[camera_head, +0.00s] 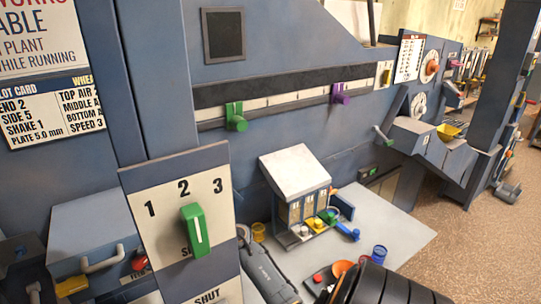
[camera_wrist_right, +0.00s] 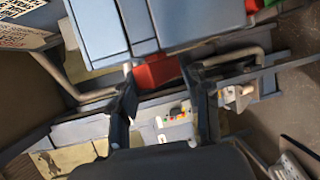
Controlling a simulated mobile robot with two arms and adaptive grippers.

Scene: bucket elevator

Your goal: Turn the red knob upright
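In the right wrist view a red block-shaped part (camera_wrist_right: 156,71), which looks like the red knob, shows beyond and between the fingers of my right gripper (camera_wrist_right: 165,77). The fingers are apart, and I cannot tell whether either one touches it. Its tilt is hard to read from this angle. In the head view my right gripper (camera_head: 246,238) shows at the bottom, beside the numbered panel. A small red part (camera_head: 138,263) shows at the lower left, and I cannot tell whether it is the same one. My left gripper cannot be made out.
The numbered panel (camera_head: 143,186) carries a green knob (camera_head: 194,230) close to my right gripper. A grey handle (camera_head: 101,262) sticks out at the lower left. A pale table (camera_head: 400,232) holds a small white-roofed model (camera_head: 295,170). Open floor (camera_head: 450,230) lies to the right.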

